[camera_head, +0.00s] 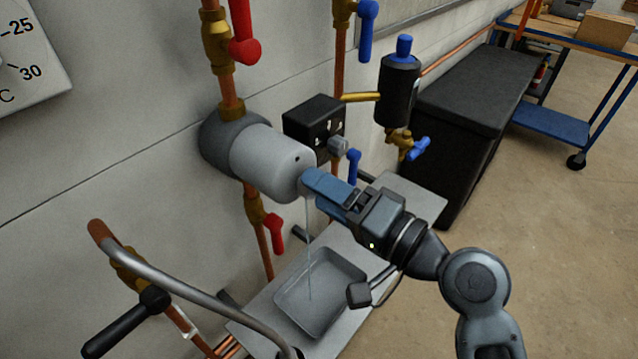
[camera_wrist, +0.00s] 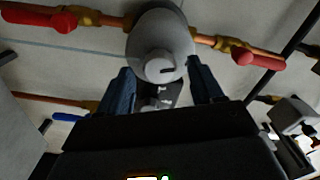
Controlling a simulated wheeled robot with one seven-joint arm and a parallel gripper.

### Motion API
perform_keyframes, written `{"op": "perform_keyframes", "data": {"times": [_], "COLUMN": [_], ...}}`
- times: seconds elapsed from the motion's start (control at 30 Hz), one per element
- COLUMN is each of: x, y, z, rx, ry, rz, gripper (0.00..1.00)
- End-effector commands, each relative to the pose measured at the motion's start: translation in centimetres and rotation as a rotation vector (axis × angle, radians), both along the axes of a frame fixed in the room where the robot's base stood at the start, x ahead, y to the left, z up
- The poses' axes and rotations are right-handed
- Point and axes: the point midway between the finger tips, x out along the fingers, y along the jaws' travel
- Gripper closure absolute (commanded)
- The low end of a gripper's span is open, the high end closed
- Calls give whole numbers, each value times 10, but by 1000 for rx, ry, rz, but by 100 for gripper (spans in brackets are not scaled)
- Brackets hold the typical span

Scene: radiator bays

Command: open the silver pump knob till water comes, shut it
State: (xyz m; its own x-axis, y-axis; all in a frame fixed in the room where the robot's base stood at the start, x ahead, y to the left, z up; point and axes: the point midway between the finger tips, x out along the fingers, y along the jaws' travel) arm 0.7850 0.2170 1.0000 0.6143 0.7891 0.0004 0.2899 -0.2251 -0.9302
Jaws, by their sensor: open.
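The silver pump (camera_head: 268,160) is a light grey cylinder with a darker back on the wall pipe. Its round front knob (camera_wrist: 160,66), with a dark slot, shows in the wrist view; in the head view my fingers hide it. My gripper (camera_head: 310,184) is at the pump's front end. In the wrist view its two blue fingers (camera_wrist: 163,80) stand apart, one on each side of the knob, with gaps visible. A thin pale stream of water (camera_head: 308,235) falls from below the pump's front into the grey tray (camera_head: 346,272).
Red valve handles sit above (camera_head: 243,35) and below (camera_head: 275,232) the pump. A black box (camera_head: 313,122), a blue lever (camera_head: 353,165) and a black canister (camera_head: 397,92) are to the right. A curved metal pipe (camera_head: 190,292) is front left. Open floor lies right.

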Motion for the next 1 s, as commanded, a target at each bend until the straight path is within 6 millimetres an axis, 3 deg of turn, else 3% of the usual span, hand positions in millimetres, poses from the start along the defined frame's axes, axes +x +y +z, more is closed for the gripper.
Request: {"op": "perform_keyframes", "data": {"times": [0.2, 0.47, 1.0], "x": [9, 10, 10], "y": [13, 13, 13], "z": [0, -1, -1], "rx": [0, -1, -1], "ry": [0, 0, 0], "rz": [1, -1, -1], "gripper": [34, 34, 86]}}
